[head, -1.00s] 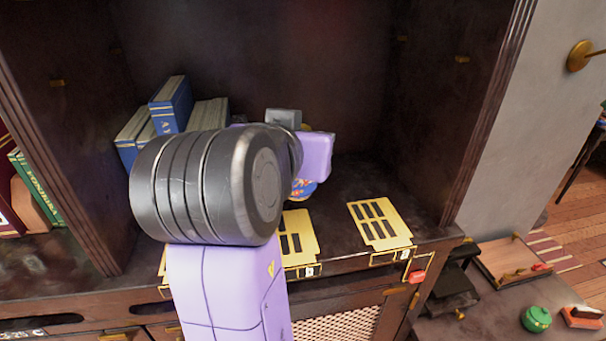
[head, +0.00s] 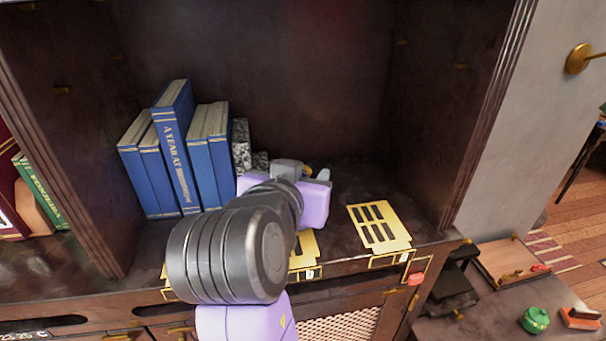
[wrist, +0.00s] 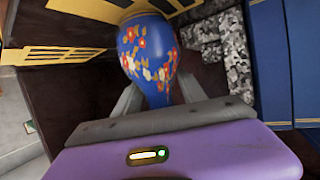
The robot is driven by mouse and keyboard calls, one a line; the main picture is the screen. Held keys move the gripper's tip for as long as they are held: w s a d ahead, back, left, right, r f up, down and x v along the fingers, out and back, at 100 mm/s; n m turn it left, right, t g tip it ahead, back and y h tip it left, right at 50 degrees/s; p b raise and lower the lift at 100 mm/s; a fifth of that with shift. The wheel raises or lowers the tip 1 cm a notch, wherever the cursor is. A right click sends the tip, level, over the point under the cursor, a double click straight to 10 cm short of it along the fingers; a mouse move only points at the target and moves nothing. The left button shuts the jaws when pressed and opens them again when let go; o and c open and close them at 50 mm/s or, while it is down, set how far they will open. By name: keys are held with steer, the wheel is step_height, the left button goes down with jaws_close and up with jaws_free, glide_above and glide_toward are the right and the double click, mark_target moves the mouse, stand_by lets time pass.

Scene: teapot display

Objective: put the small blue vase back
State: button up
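The small blue vase (wrist: 145,50), with red and white flowers, fills the upper middle of the wrist view. Its narrow end points toward my gripper (wrist: 158,93), and one grey finger lies on each side of it. The fingers are apart with the vase between them; I cannot tell whether they press on it. In the head view my gripper (head: 305,173) is low inside the cabinet, right of the books. My arm and gripper hide most or all of the vase there.
Blue books (head: 175,150) and a speckled grey block (head: 241,145) stand left of my gripper. A slotted yellow plate (head: 378,227) lies at the shelf's front right; another (head: 305,248) is partly behind my arm. The cabinet's right side wall (head: 430,110) bounds free shelf room.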

steer(key=shift+r, duration=0.1)
steer(key=b+v, duration=0.2)
steer(key=v, duration=1)
